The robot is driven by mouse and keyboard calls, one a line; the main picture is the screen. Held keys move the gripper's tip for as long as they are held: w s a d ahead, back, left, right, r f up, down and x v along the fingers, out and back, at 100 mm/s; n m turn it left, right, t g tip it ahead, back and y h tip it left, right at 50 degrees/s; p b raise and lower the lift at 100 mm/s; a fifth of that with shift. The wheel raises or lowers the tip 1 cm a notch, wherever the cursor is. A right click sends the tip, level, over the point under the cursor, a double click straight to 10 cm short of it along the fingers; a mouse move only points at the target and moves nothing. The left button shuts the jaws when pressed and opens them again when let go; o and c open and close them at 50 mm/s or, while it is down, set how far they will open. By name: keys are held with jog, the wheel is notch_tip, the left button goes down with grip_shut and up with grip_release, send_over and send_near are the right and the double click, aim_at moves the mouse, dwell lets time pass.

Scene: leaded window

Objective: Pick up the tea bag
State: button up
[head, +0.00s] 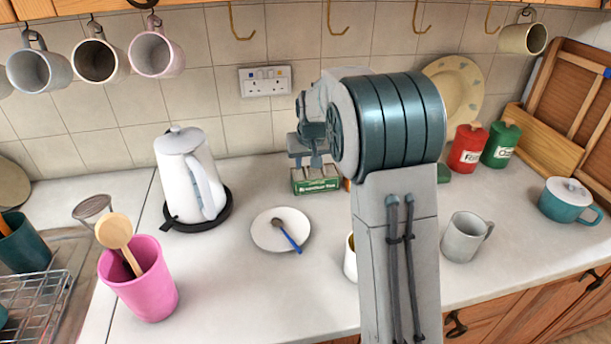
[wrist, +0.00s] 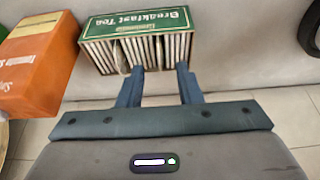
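The green Breakfast Tea box (head: 318,184) stands on the counter near the back wall. In the wrist view the box (wrist: 140,22) is open, with a row of pale tea bags (wrist: 170,48) packed upright inside. My gripper (head: 312,163) is just above the box in the head view. In the wrist view my gripper (wrist: 160,72) has its two fingers apart at the near edge of the tea bag row. No tea bag is visibly held between them. I cannot tell whether the fingertips touch the tea bags.
An orange packet (wrist: 38,55) stands to the left of the box in the wrist view. A white kettle (head: 188,175) and a plate (head: 268,238) with a spoon are to the left. A grey mug (head: 462,238) is right of my arm. Mugs hang above.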

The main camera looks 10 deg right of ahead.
jog(key=shift+x, duration=0.75)
grip_shut()
jog(key=shift+r, duration=0.1)
